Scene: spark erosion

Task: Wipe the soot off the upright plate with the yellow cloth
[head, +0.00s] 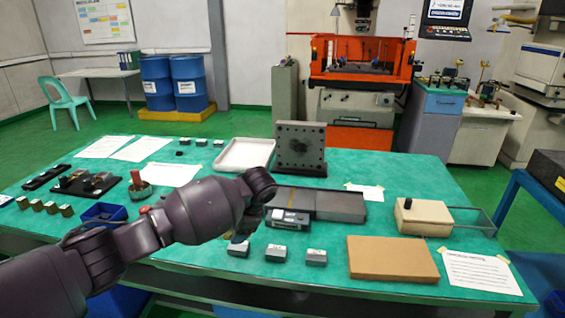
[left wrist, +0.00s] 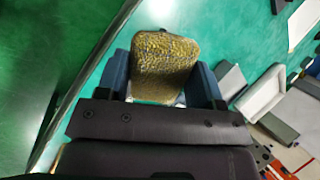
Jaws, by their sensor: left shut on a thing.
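The upright plate (head: 313,134) stands at the back middle of the green table in the head view. It is grey with holes around its face, and a dark soot patch covers its middle. My left gripper (head: 241,239) is over the front of the table, left of and nearer than the plate, and apart from it. The left wrist view shows the yellow cloth (left wrist: 165,68), a mottled yellow-brown pad, between the blue fingers of the left gripper (left wrist: 167,88), which is shut on it. My arm hides the cloth in the head view. My right gripper is not in view.
A white tray (head: 243,153) lies left of the plate. A grey flat block (head: 341,206) lies in front of it. Small labelled blocks (head: 316,257), a brown board (head: 391,259) and a cream box (head: 423,217) are near the front right. A blue bin (head: 104,214) is at left.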

